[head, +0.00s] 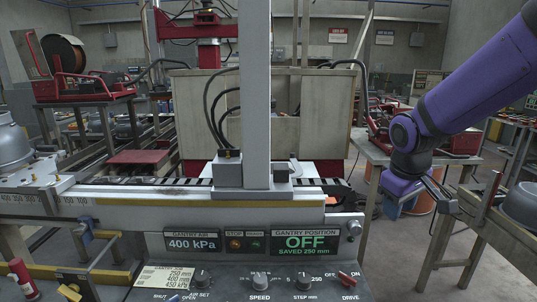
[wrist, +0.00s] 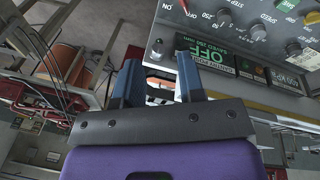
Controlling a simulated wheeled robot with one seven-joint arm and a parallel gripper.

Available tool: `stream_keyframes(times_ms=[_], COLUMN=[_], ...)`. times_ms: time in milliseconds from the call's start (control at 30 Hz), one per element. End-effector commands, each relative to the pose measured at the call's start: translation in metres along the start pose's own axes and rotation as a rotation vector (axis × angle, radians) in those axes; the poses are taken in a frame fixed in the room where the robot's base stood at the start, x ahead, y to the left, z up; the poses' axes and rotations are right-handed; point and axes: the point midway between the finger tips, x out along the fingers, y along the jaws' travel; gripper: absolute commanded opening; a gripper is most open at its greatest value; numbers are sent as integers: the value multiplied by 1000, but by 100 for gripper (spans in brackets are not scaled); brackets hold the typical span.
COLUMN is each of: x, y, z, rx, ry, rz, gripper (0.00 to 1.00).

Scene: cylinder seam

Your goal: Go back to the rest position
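My gripper (wrist: 155,72) shows in the wrist view with its two blue fingers spread apart and nothing seen between them. In the head view my purple arm comes in from the upper right and bends down. My gripper end (head: 393,208) hangs there right of the control panel (head: 335,270), partly hidden by my own wrist. The panel's position display (head: 304,242) reads OFF, saved 250 mm. The air display (head: 193,243) reads 400 kPa. In the wrist view the panel (wrist: 210,20) fills the upper right, beyond the fingers.
A grey gantry post (head: 256,95) stands on the rail behind the panel. A metal table (head: 375,150) with red equipment stands behind my arm. A bench (head: 500,235) with a grey rounded part (head: 522,203) is at the right. An orange bin (head: 418,200) is near my wrist.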

Motion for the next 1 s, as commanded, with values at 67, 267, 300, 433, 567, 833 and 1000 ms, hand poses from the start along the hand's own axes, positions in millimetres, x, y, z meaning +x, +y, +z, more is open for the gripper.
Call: stream_keyframes(times_ms=[67,267,300,433,567,833,1000], x=[-22,-66,-74,-97,-115,-138,-141], y=[-1,-6,-8,-14,-22,-39,-44], z=[15,53,61,88,115,162,174], rx=[44,157,179,252,321,435,464], ry=[25,82,94,137,182,260,280], rz=[14,29,29,27,16,-23,-37], gripper=[36,36,36,36,36,36,36])
